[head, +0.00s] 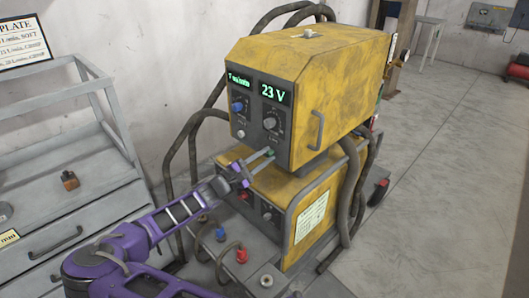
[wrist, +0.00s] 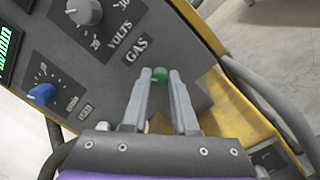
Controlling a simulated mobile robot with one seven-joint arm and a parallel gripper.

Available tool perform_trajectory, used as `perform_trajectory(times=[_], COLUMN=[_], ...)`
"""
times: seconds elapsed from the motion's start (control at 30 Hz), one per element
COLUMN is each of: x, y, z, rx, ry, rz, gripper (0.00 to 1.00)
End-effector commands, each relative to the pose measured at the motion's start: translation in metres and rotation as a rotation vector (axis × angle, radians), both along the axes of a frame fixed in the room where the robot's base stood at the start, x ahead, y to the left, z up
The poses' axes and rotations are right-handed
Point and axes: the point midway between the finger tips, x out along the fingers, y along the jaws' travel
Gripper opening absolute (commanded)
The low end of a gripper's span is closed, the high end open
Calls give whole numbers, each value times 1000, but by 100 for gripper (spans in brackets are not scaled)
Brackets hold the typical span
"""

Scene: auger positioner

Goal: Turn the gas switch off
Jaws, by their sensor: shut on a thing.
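The gas switch is a small green knob (wrist: 160,75) below the GAS label on the dark front panel (wrist: 115,75) of the yellow machine. It also shows in the head view as a green spot (head: 271,153) low on the panel. My gripper (wrist: 159,80) has one grey fingertip on each side of the green knob and is shut on it. In the head view my gripper (head: 268,155) reaches the panel from the lower left. The fingers hide part of the knob, and I cannot tell its on or off position.
Above the switch are the VOLTS knob (wrist: 84,11) and a blue knob (wrist: 42,94). A green display (head: 275,93) reads 23 V. A lower yellow unit (head: 280,195) stands beneath, with cables (head: 180,150) around. A grey drawer cabinet (head: 60,150) stands left; open floor lies right.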

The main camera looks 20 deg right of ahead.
Motion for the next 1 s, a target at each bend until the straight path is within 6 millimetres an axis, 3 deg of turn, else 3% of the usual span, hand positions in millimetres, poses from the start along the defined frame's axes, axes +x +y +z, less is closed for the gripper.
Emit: perform_trajectory(times=[0.33,0.83,0.87,1.0], x=[0,0,0,0], y=[0,0,0,0], z=[1,0,0,0], rx=[-39,-44,-44,-44], ry=[109,122,122,122], rz=[0,0,0,0], gripper=[0,0,32,57])
